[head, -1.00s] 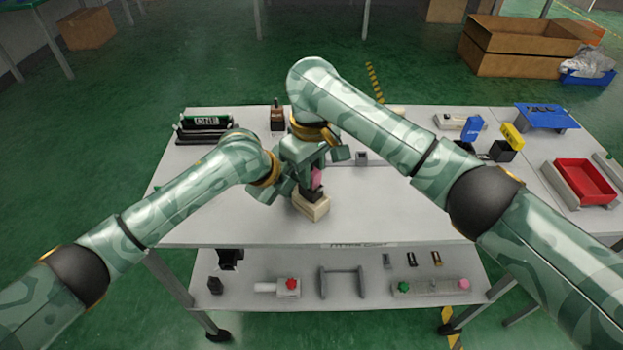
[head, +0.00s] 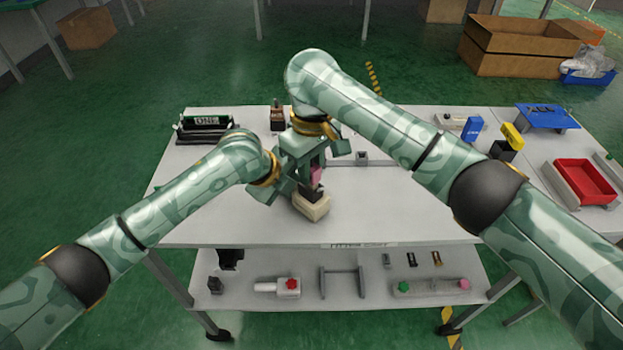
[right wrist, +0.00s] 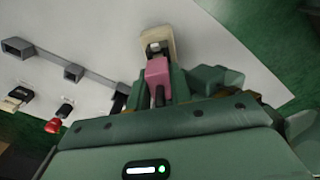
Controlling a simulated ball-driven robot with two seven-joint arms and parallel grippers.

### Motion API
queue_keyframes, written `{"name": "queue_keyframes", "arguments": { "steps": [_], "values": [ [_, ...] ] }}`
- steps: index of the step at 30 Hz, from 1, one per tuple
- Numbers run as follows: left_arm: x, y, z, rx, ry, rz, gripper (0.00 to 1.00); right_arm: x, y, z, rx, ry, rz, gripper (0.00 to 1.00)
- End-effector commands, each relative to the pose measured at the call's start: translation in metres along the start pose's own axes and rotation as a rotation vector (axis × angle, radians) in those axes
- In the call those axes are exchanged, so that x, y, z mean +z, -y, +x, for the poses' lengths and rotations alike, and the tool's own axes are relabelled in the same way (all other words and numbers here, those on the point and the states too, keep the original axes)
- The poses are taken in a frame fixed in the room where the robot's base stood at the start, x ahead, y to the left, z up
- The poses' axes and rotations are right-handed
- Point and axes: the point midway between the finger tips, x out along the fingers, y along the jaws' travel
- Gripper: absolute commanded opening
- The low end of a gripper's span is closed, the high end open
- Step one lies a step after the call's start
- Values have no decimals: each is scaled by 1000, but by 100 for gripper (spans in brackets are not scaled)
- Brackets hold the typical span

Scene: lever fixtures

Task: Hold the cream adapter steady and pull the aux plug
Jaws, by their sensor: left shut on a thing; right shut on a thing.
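The cream adapter (head: 314,207) is at the front middle of the table, with a dark upper part, and looks slightly tilted. The pink aux plug (head: 316,176) stands at its top. In the right wrist view the cream adapter (right wrist: 158,36) lies just beyond the pink plug (right wrist: 158,72). My left gripper (head: 292,192) is at the adapter's left side, shut on it; its fingertips are partly hidden. My right gripper (head: 312,168) comes from above and is shut on the plug. Whether the plug is still seated in the adapter I cannot tell.
A grey rail fixture (head: 362,158) lies behind on the table. A black rack (head: 207,128) stands at the back left. A red tray (head: 585,181) and a blue stand (head: 546,116) are at the right. The tabletop right of the adapter is clear.

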Motion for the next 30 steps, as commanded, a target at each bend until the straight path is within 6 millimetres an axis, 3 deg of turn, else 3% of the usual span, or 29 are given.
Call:
{"name": "queue_keyframes", "arguments": {
  "steps": [30],
  "values": [
    [0,-2,1,5,0,0,0,0,0,-37,2,-1,-1,0]
  ]
}}
